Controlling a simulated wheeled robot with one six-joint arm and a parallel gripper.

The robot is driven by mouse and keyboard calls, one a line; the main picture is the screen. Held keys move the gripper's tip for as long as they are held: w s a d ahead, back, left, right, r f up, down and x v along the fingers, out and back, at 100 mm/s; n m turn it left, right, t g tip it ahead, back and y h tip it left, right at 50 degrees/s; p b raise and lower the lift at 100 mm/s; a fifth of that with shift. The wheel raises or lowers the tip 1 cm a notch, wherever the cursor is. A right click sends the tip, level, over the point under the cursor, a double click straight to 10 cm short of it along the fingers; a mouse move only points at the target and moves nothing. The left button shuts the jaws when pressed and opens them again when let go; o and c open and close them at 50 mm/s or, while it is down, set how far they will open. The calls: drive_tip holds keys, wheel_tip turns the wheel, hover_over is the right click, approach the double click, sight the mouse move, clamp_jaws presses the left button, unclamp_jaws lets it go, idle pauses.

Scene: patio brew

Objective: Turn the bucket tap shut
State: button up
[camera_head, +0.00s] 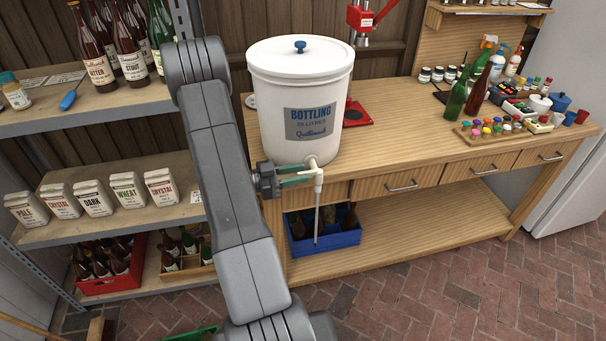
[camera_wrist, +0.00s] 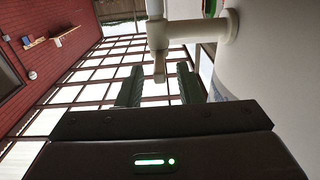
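The white bottling bucket (camera_head: 300,100), lidded with a blue knob, stands on the left end of the wooden bench. Its white tap (camera_head: 317,170) sticks out low on its front, with a thin tube (camera_head: 317,215) hanging below. My gripper (camera_head: 308,175) reaches the tap from the left. In the wrist view, the tap (camera_wrist: 195,30) joins the bucket wall (camera_wrist: 270,60) at right. My gripper's two green fingers (camera_wrist: 158,80) are open and apart. A short white tap part (camera_wrist: 159,68) points between their tips, with visible gaps on both sides.
The bench (camera_head: 420,110) carries bottles, jars and a tray of coloured caps (camera_head: 490,128) at right. A blue crate (camera_head: 325,238) of bottles sits on the lower shelf under the tap. Shelves with bottles and bags flank my arm at left.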

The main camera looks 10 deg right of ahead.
sight(310, 173)
drive_tip(key=a+b, duration=0.2)
drive_tip(key=a, duration=0.9)
drive_tip(key=shift+s+a, duration=0.3)
drive_tip(key=shift+a, duration=0.1)
drive_tip(key=d+p, duration=0.1)
drive_tip(key=d, duration=0.3)
drive_tip(key=d+p, duration=0.1)
drive_tip(key=d, duration=0.8)
drive_tip(key=shift+w+d+r+p, duration=0.1)
drive_tip(key=shift+w+d+p, duration=0.2)
drive_tip(key=shift+p, duration=0.1)
drive_tip(key=shift+d, duration=0.25)
drive_tip(key=shift+s+a+n+t+p, duration=0.1)
drive_tip(key=shift+s+n+t+p, duration=0.1)
drive_tip(key=shift+n+t+p, duration=0.5)
drive_tip(key=shift+b, duration=0.3)
